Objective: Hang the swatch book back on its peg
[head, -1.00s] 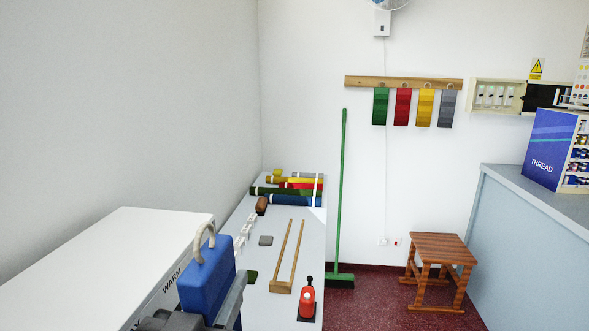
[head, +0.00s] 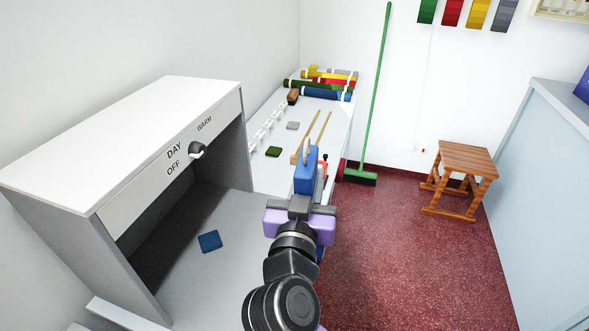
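The blue swatch book (head: 306,172) is upright in the head view, with a pale ring (head: 306,150) at its top. My gripper (head: 300,206) is shut on its lower part and holds it in front of the long table. Green (head: 427,11), red (head: 452,12), yellow (head: 478,14) and grey (head: 504,15) swatch books hang on the back wall at the top edge. The peg rail above them is out of the picture now, so the pegs are hidden.
A light cabinet (head: 170,150) with a DAY/OFF/WARM knob stands at left, a blue swatch (head: 209,241) inside it. The long table (head: 262,180) holds fabric rolls and tools. A green broom (head: 376,100), a wooden stool (head: 462,175) and a counter (head: 545,170) flank open red floor.

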